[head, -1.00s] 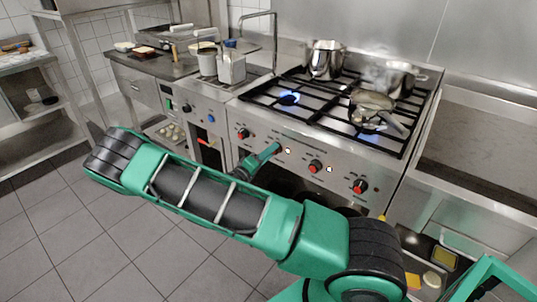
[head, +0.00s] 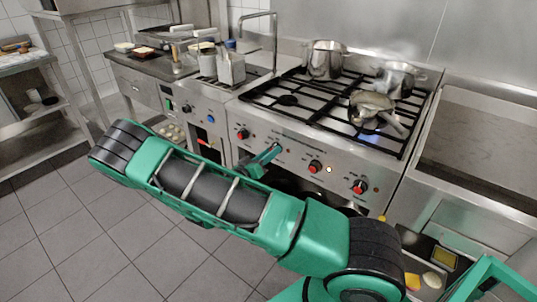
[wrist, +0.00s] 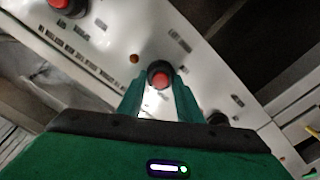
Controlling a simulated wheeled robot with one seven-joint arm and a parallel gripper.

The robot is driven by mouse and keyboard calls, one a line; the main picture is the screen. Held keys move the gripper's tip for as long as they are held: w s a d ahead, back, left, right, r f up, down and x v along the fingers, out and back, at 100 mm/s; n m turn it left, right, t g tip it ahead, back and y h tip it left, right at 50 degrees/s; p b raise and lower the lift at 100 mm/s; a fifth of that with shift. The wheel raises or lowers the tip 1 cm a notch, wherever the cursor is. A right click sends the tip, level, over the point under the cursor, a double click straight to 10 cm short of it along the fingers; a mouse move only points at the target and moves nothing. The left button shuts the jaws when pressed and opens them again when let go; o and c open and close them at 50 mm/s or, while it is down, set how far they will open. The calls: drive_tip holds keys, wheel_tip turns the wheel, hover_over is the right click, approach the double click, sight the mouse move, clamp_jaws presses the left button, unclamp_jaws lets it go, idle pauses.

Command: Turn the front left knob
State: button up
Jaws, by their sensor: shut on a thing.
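The stove (head: 290,145) has a row of red-faced knobs on its front panel. My gripper (head: 275,149) reaches the panel at the second knob from the left, which it hides in the head view. In the wrist view, my gripper (wrist: 158,85) has its two green fingers on either side of a red-faced knob (wrist: 159,72), shut on it. The far left knob (head: 243,134) and the knobs to the right (head: 314,166) and far right (head: 360,187) are free. The front left burner (head: 288,100) shows no flame.
A pan (head: 372,102) sits on the front right burner, with blue flame under it. Two pots, one in the middle (head: 325,60) and one at right (head: 396,80), stand at the back. A counter with containers (head: 231,68) adjoins on the left. The tiled floor (head: 70,230) is clear.

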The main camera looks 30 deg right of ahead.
drive_tip(key=shift+w+a+f, duration=0.15)
drive_tip(key=shift+a+f, duration=0.05)
drive_tip(key=shift+f, duration=0.1)
drive_tip(key=o, duration=1)
drive_tip(key=shift+o, duration=0.2)
drive_tip(key=shift+d+r, duration=0.1)
drive_tip(key=v, duration=1)
drive_tip(key=shift+a, duration=0.4)
